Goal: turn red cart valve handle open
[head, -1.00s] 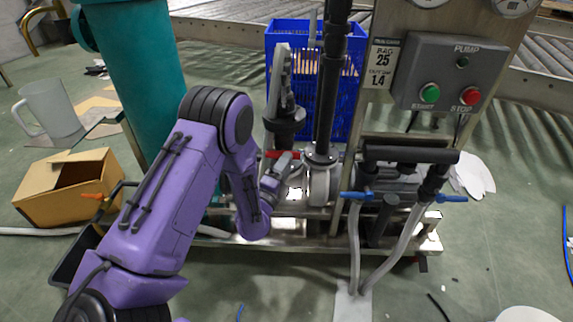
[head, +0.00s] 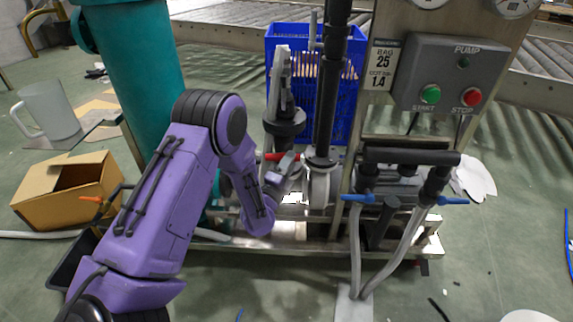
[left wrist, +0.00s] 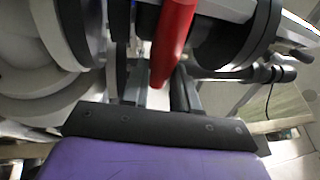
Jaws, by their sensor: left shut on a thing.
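The red valve handle (head: 283,156) sits on the cart's pipework, below a dark round fitting, in the head view. My left gripper (head: 289,164) reaches it from the front left and partly covers it. In the left wrist view the red handle (left wrist: 172,45) runs down between the two dark fingers of my left gripper (left wrist: 160,92), which is shut on it. The handle's far end and its pivot are hidden. My right gripper is not in view.
Blue valve handles (head: 358,197) stand at the right of the cart. A grey pump box (head: 455,75) with green and red buttons is above them. A teal column (head: 135,75) stands left, near a cardboard box (head: 68,187). A blue crate (head: 352,85) is behind.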

